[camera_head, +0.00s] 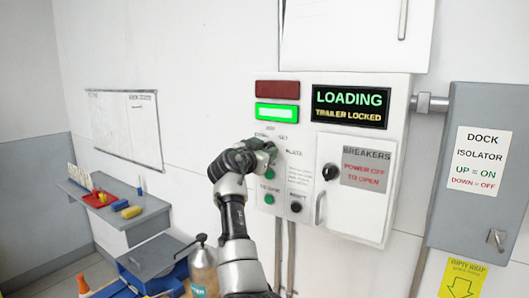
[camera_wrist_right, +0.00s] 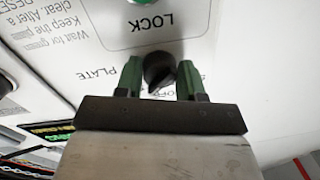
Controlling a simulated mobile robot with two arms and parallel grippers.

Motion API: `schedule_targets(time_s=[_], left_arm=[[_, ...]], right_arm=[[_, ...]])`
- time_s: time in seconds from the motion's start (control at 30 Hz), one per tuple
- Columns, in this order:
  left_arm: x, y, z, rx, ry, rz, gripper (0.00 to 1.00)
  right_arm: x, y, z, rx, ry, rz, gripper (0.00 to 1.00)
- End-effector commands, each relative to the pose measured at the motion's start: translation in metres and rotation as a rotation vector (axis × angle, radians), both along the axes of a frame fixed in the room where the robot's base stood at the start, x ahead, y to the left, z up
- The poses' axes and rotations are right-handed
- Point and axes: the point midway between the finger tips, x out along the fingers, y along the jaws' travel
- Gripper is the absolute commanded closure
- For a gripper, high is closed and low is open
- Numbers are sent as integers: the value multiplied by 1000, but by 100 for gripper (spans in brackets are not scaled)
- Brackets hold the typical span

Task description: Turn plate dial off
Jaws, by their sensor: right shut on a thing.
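The plate dial (camera_wrist_right: 159,69) is a small black knob on the white control panel (camera_head: 400,110), with the word PLATE beside it in the right wrist view. My right gripper (camera_wrist_right: 160,78) has its two green fingers on either side of the dial and is shut on it. An OFF label shows partly, just below the knob in that view; I cannot tell exactly where the knob points. In the head view my right gripper (camera_head: 265,152) is at the panel's left part and hides the dial. My left gripper is not in view.
The panel also has a green-lit lamp (camera_head: 277,114), a LOADING display (camera_head: 350,106), a breakers door (camera_head: 355,185) and a black reset button (camera_head: 296,207). A grey isolator box (camera_head: 470,215) stands at right. A shelf (camera_head: 150,220) with small items is at left.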

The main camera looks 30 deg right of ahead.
Motion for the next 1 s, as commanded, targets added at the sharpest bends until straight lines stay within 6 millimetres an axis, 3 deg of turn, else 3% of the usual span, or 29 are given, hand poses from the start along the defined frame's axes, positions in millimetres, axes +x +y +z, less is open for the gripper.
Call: schedule_targets(time_s=[1.0], left_arm=[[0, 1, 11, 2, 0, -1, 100]], right_arm=[[-2, -1, 3, -285, 682, 1, 85]])
